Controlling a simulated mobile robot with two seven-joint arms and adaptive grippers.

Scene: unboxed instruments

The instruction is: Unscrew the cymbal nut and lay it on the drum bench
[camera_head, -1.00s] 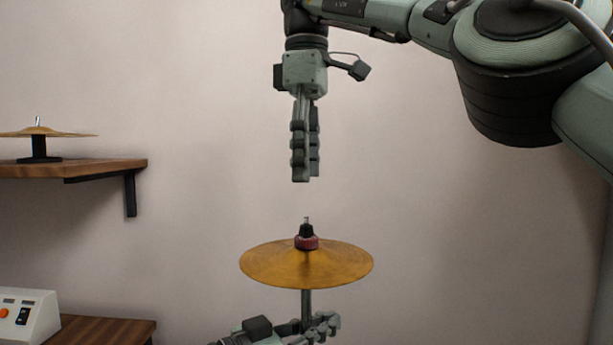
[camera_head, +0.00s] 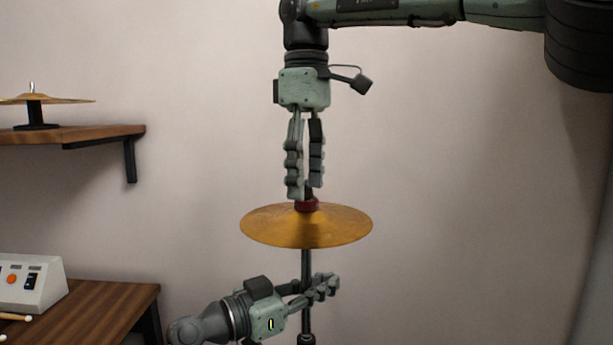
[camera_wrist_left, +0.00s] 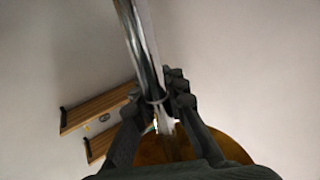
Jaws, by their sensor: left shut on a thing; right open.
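The brass cymbal (camera_head: 262,226) sits level on its stand rod (camera_head: 306,264). A red piece (camera_head: 307,205) lies on the cymbal's centre, with the dark nut above it mostly hidden by my right gripper's fingers. My right gripper (camera_head: 305,192) points straight down, open, its fingertips on either side of the nut; I cannot tell whether they touch it. My left gripper (camera_head: 322,288) is shut on the stand rod below the cymbal. The rod (camera_wrist_left: 143,45) also shows between its fingers in the left wrist view. The wooden drum bench (camera_head: 100,310) is at the lower left.
A white control box (camera_head: 32,284) with buttons stands on the bench, and a drumstick tip (camera_head: 15,318) lies near it. A wall shelf (camera_head: 85,140) at left holds another cymbal (camera_head: 50,99). The bench top right of the box looks clear.

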